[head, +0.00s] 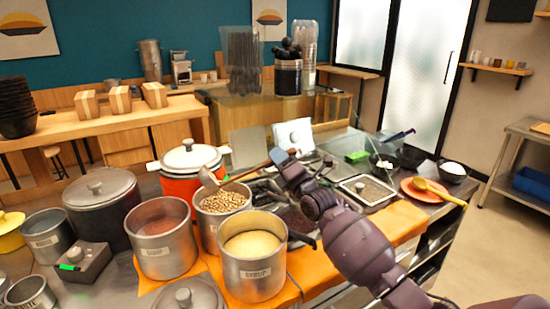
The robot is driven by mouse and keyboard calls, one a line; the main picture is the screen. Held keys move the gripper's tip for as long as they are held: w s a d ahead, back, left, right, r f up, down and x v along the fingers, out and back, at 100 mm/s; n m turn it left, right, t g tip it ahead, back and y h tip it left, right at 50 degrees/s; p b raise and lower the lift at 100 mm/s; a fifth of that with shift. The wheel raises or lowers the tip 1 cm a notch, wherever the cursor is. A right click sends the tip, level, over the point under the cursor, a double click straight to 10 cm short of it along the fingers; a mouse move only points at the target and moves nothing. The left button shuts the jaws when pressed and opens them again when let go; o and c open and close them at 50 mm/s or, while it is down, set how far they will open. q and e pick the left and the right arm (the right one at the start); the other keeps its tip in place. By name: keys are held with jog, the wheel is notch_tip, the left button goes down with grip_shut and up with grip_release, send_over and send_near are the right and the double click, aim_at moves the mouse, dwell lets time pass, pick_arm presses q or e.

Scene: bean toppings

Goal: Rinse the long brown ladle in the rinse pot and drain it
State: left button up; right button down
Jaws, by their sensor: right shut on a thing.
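The long brown ladle has a brown handle (246,174) and a grey metal bowl (208,178). It lies aslant over the pot of beans (222,202), bowl to the left. The bowl is near the pot's back left rim; I cannot tell whether it touches. My right gripper (278,160) is shut on the handle's right end. No pot reads clearly as the rinse pot; a grey metal pot (46,240) at the left has a label too small to read surely. My left gripper is not in view.
A pot of yellow liquid (253,270) labelled syrup stands in front, and a pot of reddish contents (162,246) stands left. A dark lidded pot (98,205) and an orange lidded pot (187,185) stand behind. A small grey box (82,263) with a green light sits left.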

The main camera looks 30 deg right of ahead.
pick_arm(q)
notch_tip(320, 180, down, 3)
jog(key=b, duration=0.2)
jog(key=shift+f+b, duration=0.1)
jog(key=shift+b, duration=0.3)
pick_arm(e)
notch_tip(320, 180, down, 10)
jog(key=d+m+h, duration=0.2)
jog(key=m+h, duration=0.3)
jog(key=m, duration=0.5)
jog(key=shift+f+t+h, duration=0.2)
jog(key=shift+t+h, duration=0.2)
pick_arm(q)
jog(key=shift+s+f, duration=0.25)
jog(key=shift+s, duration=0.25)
pick_arm(e)
jog(key=shift+s, duration=0.1)
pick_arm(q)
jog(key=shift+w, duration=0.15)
